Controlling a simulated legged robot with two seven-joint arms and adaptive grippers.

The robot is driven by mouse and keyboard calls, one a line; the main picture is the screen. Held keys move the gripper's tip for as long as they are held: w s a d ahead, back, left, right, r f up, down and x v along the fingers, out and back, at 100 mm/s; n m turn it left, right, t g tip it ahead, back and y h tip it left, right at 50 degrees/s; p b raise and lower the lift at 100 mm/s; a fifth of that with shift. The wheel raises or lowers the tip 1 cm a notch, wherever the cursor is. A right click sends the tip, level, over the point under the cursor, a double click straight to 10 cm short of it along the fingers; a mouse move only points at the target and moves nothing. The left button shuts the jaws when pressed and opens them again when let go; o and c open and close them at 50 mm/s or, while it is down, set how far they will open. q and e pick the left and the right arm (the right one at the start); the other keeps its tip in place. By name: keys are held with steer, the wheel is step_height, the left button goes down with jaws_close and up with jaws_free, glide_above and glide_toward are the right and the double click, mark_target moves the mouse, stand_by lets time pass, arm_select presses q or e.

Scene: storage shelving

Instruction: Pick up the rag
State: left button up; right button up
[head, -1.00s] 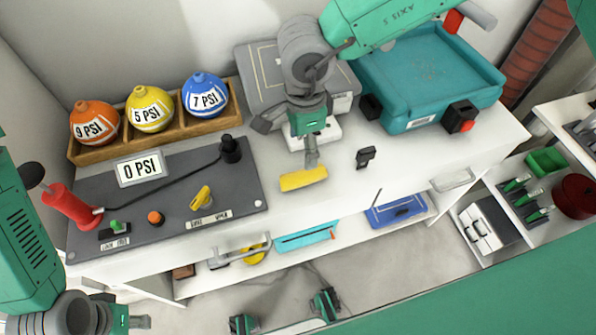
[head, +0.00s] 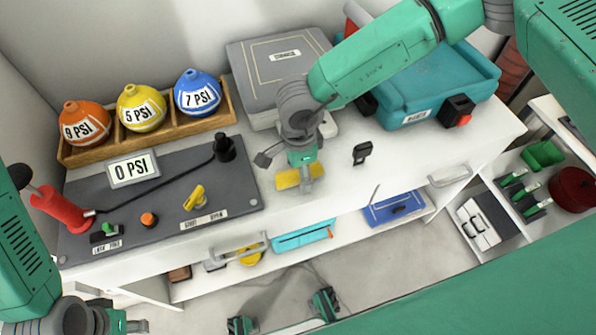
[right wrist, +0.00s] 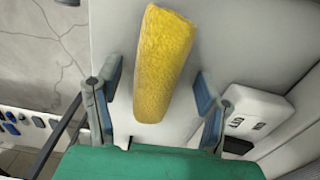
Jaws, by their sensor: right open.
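The rag (head: 288,179) is a yellow rolled cloth lying on the white countertop near its front edge. My right gripper (head: 303,176) is over the rag, pointing down, and partly covers it in the head view. In the right wrist view the rag (right wrist: 162,62) lies lengthwise between the two spread fingers of the open right gripper (right wrist: 155,85).
A grey case (head: 275,62) and a teal case (head: 430,85) stand behind the rag. A small black clip (head: 362,153) is to its right. A grey control panel (head: 160,215) with knobs is to the left. A shelf (head: 350,225) below holds blue items.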

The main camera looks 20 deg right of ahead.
steer(key=c, duration=1.3)
steer(key=shift+o, duration=0.2)
step_height(320, 180, up, 10)
steer(key=shift+r+p, duration=0.1)
steer(key=shift+p, duration=0.55)
steer(key=o, duration=0.5)
steer(key=c, duration=0.4)
steer(key=shift+o, duration=0.2)
steer(key=shift+d, duration=0.1)
